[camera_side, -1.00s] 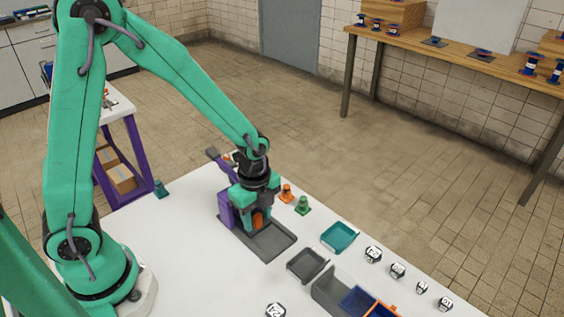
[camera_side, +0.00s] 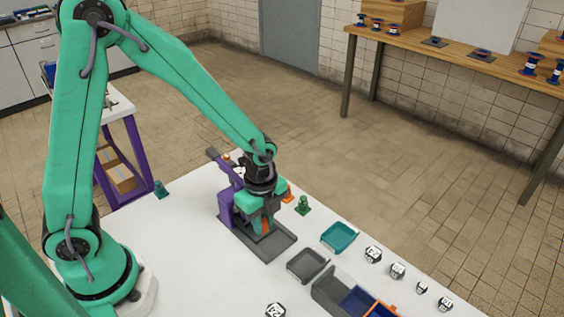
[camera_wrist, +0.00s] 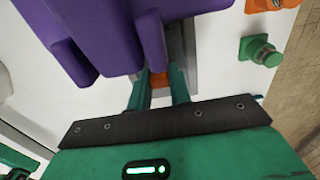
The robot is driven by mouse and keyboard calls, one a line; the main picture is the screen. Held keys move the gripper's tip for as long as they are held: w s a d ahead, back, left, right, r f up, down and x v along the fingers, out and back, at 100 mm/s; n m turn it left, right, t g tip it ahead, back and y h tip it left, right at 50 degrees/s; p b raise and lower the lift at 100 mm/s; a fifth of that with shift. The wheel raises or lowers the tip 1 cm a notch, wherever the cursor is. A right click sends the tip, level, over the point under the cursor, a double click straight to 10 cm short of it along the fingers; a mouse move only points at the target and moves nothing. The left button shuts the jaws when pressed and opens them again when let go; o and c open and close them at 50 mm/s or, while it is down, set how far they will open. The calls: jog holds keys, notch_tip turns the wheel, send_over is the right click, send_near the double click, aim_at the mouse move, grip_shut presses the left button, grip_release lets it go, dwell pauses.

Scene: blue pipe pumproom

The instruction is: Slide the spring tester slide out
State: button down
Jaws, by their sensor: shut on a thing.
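The spring tester has a purple body (camera_side: 226,206) on a dark grey base plate (camera_side: 278,245) on the white table, with a grey-ended lever at its back. In the wrist view the purple body (camera_wrist: 105,35) fills the top left. The orange part, seemingly the slide (camera_side: 266,227), sits just right of the purple body, over the plate. My gripper (camera_side: 262,220) points down, shut on this orange part. In the wrist view the orange part (camera_wrist: 158,80) shows between my two green fingers (camera_wrist: 160,88); most of it is hidden.
A green knobbed piece (camera_side: 303,205) and an orange one (camera_side: 288,196) stand behind the plate to the right. A teal tray (camera_side: 340,237), a grey tray (camera_side: 307,266) and several marked dice lie to the right.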

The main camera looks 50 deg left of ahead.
jog(key=d, duration=0.8)
jog(key=shift+d, duration=0.1)
jog(key=c, duration=1.3)
grip_release()
jog(key=shift+r, duration=0.15)
jog(key=shift+r, duration=3.8)
jog(key=s+a+r+n+t, duration=0.2)
jog(key=s+a+r+n, duration=0.1)
jog(key=a+r+n, duration=0.1)
jog(key=s+a+r+n+t, duration=0.1)
jog(key=s+a+r+n, duration=0.3)
jog(key=a+n, duration=0.3)
jog(key=s+a+r+n+t, duration=0.2)
jog(key=s+a+r+n, duration=0.2)
jog(key=a+r+n, duration=0.1)
jog(key=shift+a+r+n+t, duration=0.3)
jog(key=shift+r+n, duration=0.2)
jog(key=shift+n, duration=0.5)
